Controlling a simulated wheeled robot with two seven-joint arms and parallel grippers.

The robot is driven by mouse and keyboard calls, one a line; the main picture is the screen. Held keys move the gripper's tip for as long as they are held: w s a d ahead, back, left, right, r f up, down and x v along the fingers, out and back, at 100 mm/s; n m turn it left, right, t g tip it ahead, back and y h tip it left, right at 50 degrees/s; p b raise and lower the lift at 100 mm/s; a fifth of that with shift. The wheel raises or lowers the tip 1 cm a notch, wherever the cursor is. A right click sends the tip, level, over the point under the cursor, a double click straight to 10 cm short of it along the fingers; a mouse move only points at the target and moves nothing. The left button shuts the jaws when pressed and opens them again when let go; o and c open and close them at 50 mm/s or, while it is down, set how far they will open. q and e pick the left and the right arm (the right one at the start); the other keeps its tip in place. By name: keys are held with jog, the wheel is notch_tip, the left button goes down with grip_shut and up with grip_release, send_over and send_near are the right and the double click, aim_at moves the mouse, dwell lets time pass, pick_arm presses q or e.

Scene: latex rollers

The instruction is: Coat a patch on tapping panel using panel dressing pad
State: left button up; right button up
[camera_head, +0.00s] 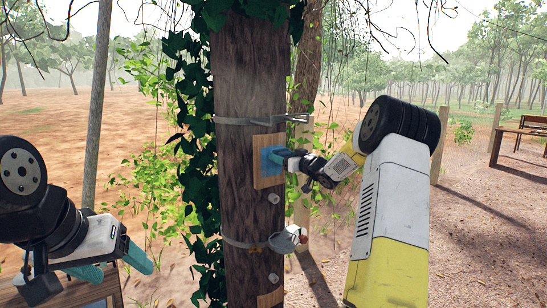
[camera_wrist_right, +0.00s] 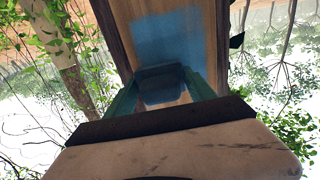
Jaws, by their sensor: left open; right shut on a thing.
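The tapping panel (camera_head: 268,182) is a pale wooden board fixed upright on the tree trunk (camera_head: 248,90). A blue patch (camera_head: 270,158) covers much of its middle. The right wrist view also shows the panel (camera_wrist_right: 213,40) and the blue patch (camera_wrist_right: 165,38). My right gripper (camera_head: 292,160) is at the panel's right side, shut on the dressing pad (camera_wrist_right: 160,88), a dark blue-grey block between the teal fingers. The pad is at the patch's near edge; I cannot tell whether it touches the panel. My left gripper (camera_head: 125,269) is open and empty at lower left, away from the trunk.
A metal band with a wire bracket (camera_head: 262,121) circles the trunk above the panel. A cup (camera_head: 288,240) hangs below it on another band. Ivy (camera_head: 200,150) climbs the trunk's left side. A wooden-framed object (camera_head: 85,294) is under my left gripper. A bench (camera_head: 525,130) stands far right.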

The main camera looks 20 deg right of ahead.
aim_at(259, 157)
jog(key=shift+s+a, duration=0.45)
jog(key=shift+a, duration=0.8)
jog(key=shift+s+a, duration=0.4)
jog(key=shift+a, duration=0.85)
jog(key=shift+s+a, duration=0.45)
jog(key=shift+a, duration=0.8)
jog(key=v, duration=0.6)
jog(key=shift+s, duration=0.1)
jog(key=shift+v, duration=1.45)
